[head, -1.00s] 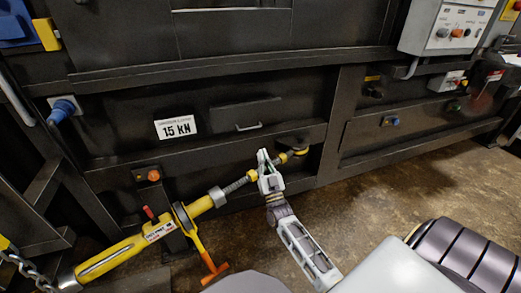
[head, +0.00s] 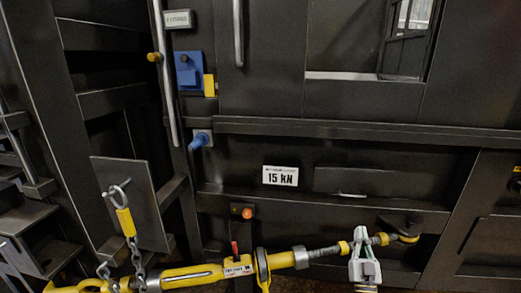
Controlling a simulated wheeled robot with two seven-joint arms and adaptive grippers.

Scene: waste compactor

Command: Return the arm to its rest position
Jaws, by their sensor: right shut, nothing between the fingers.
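My right gripper (head: 363,254) is at the lower right of the head view, pointing up at the threaded rod of a yellow turnbuckle-like tensioner (head: 205,273). The gripper is shut with nothing held, at or in front of the rod's right part; I cannot tell if it touches. The tensioner runs across the bottom of the view, from a chain (head: 108,272) at left to a dark bracket (head: 408,222) on the compactor at right. My left gripper is not in view.
The dark compactor front (head: 400,140) fills the view, with a "15 kN" label (head: 280,176). A blue knob (head: 199,140), a blue latch box (head: 188,72) and an orange button (head: 247,212) are at left. A plate (head: 130,205) stands behind a yellow-tagged ring.

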